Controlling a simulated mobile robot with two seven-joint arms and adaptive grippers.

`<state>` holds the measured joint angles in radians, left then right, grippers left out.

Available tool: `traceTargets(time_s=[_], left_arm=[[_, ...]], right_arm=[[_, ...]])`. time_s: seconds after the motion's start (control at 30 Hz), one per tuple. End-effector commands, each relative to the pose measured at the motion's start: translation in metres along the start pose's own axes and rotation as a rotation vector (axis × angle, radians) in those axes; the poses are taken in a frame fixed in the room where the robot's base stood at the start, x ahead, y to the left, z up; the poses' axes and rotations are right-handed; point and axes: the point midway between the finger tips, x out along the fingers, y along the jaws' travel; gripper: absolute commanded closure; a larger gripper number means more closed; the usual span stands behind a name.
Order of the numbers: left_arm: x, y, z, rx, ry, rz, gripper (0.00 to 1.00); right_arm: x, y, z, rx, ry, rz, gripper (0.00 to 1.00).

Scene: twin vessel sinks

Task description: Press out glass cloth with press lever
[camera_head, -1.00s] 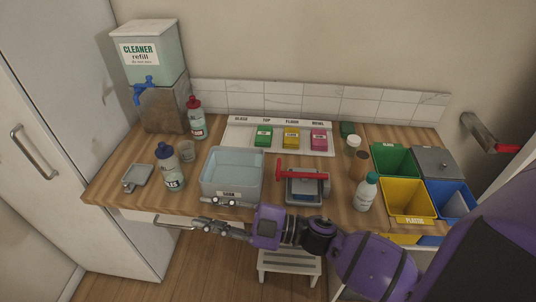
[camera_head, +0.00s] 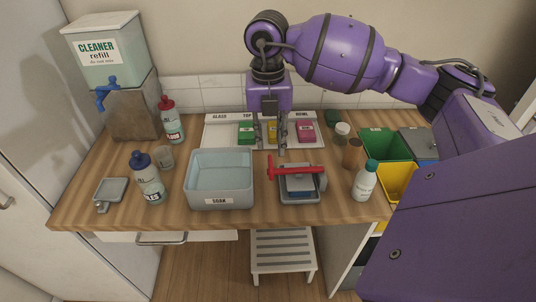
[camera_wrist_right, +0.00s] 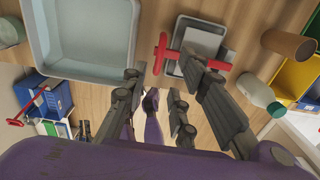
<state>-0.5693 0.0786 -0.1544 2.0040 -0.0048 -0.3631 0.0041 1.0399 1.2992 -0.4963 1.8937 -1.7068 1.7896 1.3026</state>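The press (camera_head: 300,192) is a grey tray with a plate and a red lever (camera_head: 296,171) lying across it, right of the soak basin; the press also shows in the wrist view (camera_wrist_right: 201,43). A little blue shows at the press's front edge; I cannot tell if it is a cloth. The cloth board (camera_head: 222,130) has no cloth under its GLASS label; green (camera_head: 246,131), yellow (camera_head: 272,138) and pink (camera_head: 306,128) cloths lie on it. My right gripper (camera_head: 270,148) points down, open and empty, behind and left of the press. My left gripper is not seen.
The soak basin (camera_head: 220,204) stands left of the press. A white bottle (camera_head: 365,180) and a brown cup (camera_head: 352,154) stand to the right, near colored bins (camera_head: 397,183). Bottles (camera_head: 149,180), a glass (camera_head: 164,158) and a cleaner dispenser (camera_head: 128,113) stand left.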

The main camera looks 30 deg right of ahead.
Motion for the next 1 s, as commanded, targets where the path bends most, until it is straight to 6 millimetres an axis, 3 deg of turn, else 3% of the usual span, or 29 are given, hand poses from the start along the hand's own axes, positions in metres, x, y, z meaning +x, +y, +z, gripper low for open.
traceTargets(time_s=[0.3,0.7,0.9,1.0], left_arm=[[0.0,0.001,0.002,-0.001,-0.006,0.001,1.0],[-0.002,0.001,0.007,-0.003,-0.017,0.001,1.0],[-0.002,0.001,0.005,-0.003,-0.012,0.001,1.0],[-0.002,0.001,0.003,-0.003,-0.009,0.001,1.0]], right_arm=[[0.048,0.001,-0.001,-0.003,0.003,0.003,0.73],[0.059,0.001,-0.001,-0.004,0.002,0.005,0.73],[0.059,0.001,-0.001,-0.004,0.002,0.005,0.98],[0.059,0.001,-0.001,-0.004,0.002,0.005,1.0]])
